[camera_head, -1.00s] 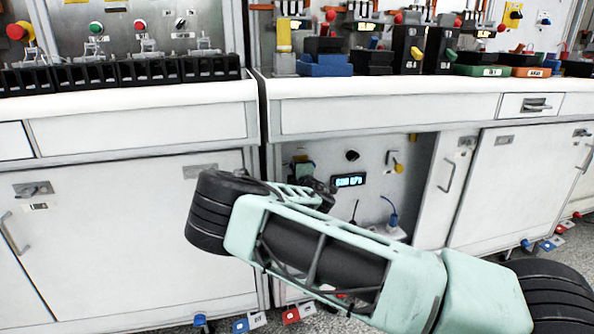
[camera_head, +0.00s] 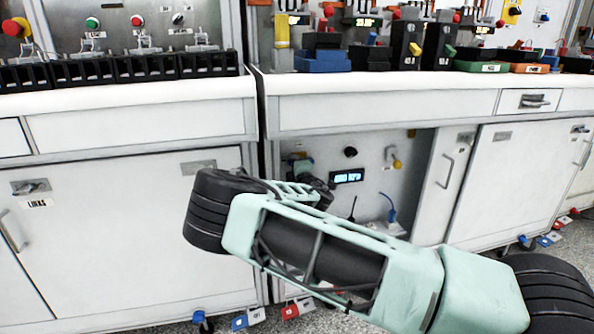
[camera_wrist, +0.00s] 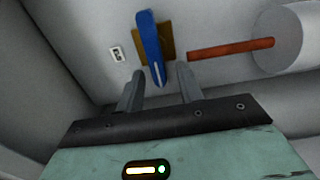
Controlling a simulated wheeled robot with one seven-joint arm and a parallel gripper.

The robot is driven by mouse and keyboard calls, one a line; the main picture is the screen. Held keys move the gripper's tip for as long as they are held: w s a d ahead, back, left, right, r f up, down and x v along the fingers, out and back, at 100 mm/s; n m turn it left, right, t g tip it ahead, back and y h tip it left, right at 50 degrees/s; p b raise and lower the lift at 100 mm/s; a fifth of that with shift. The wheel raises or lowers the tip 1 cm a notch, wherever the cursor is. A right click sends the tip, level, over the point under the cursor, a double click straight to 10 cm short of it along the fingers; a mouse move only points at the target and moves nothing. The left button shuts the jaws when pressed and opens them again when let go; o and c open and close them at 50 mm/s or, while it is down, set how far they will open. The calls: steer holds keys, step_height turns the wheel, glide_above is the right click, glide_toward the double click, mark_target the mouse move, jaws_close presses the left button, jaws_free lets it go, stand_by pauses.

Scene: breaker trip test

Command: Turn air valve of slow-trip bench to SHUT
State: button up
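In the wrist view a blue lever handle (camera_wrist: 151,45), which looks like the air valve's, stands on a brass-coloured body (camera_wrist: 167,42) against a pale wall. My gripper (camera_wrist: 158,70) is open, with one finger on each side of the lever's near end. I see a gap at both sides; whether either finger touches it, I cannot tell. In the head view my gripper (camera_head: 318,188) reaches into the open bay under the bench and is mostly hidden by my arm. The lever is hidden there.
An orange-brown rod (camera_wrist: 232,48) runs right from the lever to a white cylinder (camera_wrist: 285,38). A small label (camera_wrist: 117,53) is left of it. The bay holds a lit display (camera_head: 346,177), a black knob (camera_head: 350,152) and a yellow fitting (camera_head: 396,160). The worktop edge (camera_head: 400,82) lies above.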

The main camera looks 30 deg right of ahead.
steer(key=p+v, duration=0.3)
steer(key=v, duration=1.4)
steer(key=shift+s, duration=0.2)
